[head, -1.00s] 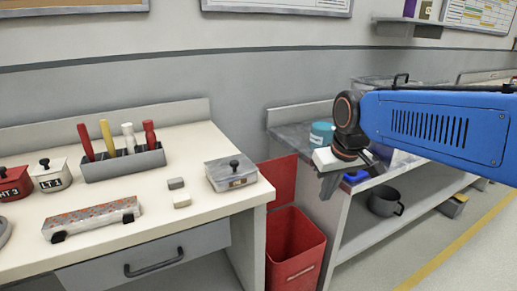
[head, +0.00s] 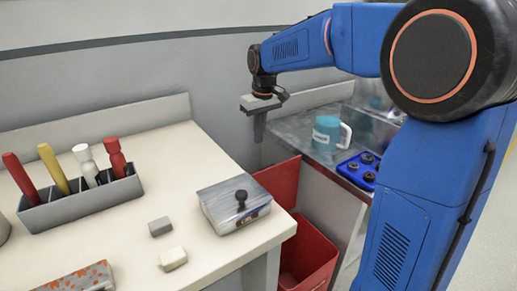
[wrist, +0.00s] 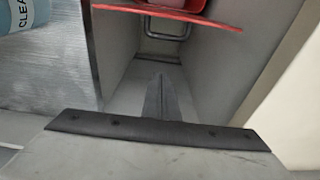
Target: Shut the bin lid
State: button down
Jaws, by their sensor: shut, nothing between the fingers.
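The red bin (head: 308,255) stands on the floor in the gap between two tables. Its red lid (head: 281,183) is open and stands up at the bin's far side. My gripper (head: 260,135) is shut and empty, pointing down above the gap, beyond and above the raised lid and apart from it. In the wrist view the shut fingers (wrist: 161,100) point down into the gap, and the lid (wrist: 185,15) shows nearly edge-on as a thin red strip at the top. Most of the bin is hidden in that view.
The pale left table (head: 110,222) holds a grey lidded box (head: 235,205), two small blocks and a rack (head: 85,205) of handled tools. The grey right table (head: 290,140) holds a teal mug (head: 327,133) and a blue tray (head: 358,168). A wall stands close behind.

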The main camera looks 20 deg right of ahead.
notch_tip(320, 180, down, 10)
jog(key=w, duration=0.1)
jog(key=shift+s+d+r, duration=0.15)
jog(key=shift+s+r, duration=0.05)
jog(key=shift+s, duration=0.4)
jog(key=shift+s+d+r, duration=0.1)
jog(key=shift+s+r, duration=0.1)
jog(key=shift+s, duration=0.4)
jog(key=shift+s+d+r, duration=0.15)
jog(key=shift+s+r, duration=0.05)
jog(key=shift+s, duration=0.4)
